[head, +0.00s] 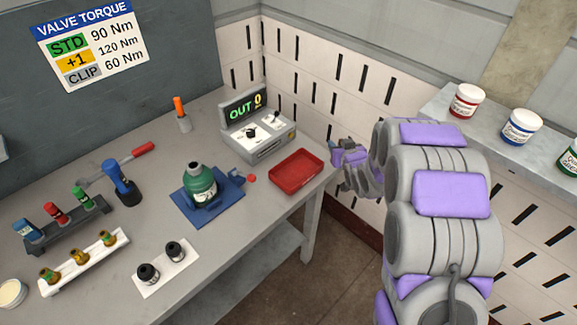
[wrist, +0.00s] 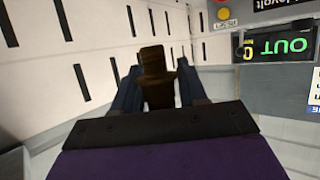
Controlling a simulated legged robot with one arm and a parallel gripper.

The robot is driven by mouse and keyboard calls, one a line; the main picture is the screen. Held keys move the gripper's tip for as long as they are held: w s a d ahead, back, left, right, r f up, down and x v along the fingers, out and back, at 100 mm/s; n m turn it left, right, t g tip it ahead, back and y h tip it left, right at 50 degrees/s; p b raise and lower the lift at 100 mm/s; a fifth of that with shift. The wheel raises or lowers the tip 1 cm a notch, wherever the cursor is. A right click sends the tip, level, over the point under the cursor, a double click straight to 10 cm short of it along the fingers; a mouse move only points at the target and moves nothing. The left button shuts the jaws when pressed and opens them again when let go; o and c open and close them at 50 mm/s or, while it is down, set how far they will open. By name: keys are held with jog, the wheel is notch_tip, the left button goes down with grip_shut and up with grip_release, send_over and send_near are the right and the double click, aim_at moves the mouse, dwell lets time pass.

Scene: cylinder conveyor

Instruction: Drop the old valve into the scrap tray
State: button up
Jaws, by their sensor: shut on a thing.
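My gripper (head: 340,155) is at the right end of the workbench, level with the red scrap tray (head: 296,172) and to its right in the head view. In the wrist view my gripper (wrist: 156,82) is shut on a dark brown, blocky piece, the old valve (wrist: 153,65), held between its two fingers. In the head view the valve cannot be made out clearly. The scrap tray looks empty, lying flat near the bench's right edge. The green cylinder (head: 200,185) stands in a blue clamp with its neck bare.
A test box (head: 258,135) showing OUT 0 stands behind the tray. White rack (head: 85,262) with brass valves, two black parts (head: 160,262), a blue tool (head: 122,185) and coloured-handled tools are on the left. Jars (head: 467,100) stand on a right shelf.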

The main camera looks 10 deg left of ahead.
aim_at(293, 156)
jog(key=a+n+y+p, duration=0.1)
jog(key=a, duration=0.3)
jog(key=a+f+n+g+y+p, duration=0.1)
jog(key=a+y, duration=0.1)
jog(key=a, duration=0.2)
jog(key=a+f+n+g+y+p, duration=0.1)
jog(key=a+n+p, duration=0.1)
jog(key=a, duration=0.2)
jog(key=shift+s+a+y, duration=0.15)
jog(key=shift+s+y, duration=0.15)
jog(key=shift+s, duration=0.05)
jog(key=shift+a+f+b, duration=0.35)
jog(key=shift+a+f, duration=0.05)
jog(key=shift+f, duration=0.25)
jog(key=shift+d+f+b, duration=0.2)
jog(key=shift+f+b, duration=0.65)
jog(key=shift+f, duration=0.4)
jog(key=shift+d+f+b, duration=0.2)
jog(key=shift+f+b, duration=0.6)
jog(key=shift+f, duration=0.4)
jog(key=shift+a, duration=0.1)
jog(key=shift+a, duration=0.1)
jog(key=o, duration=0.9)
jog(key=shift+a, duration=0.1)
jog(key=o, duration=0.3)
jog(key=shift+d, duration=0.2)
jog(key=shift+o, duration=0.2)
jog(key=shift+r, duration=0.1)
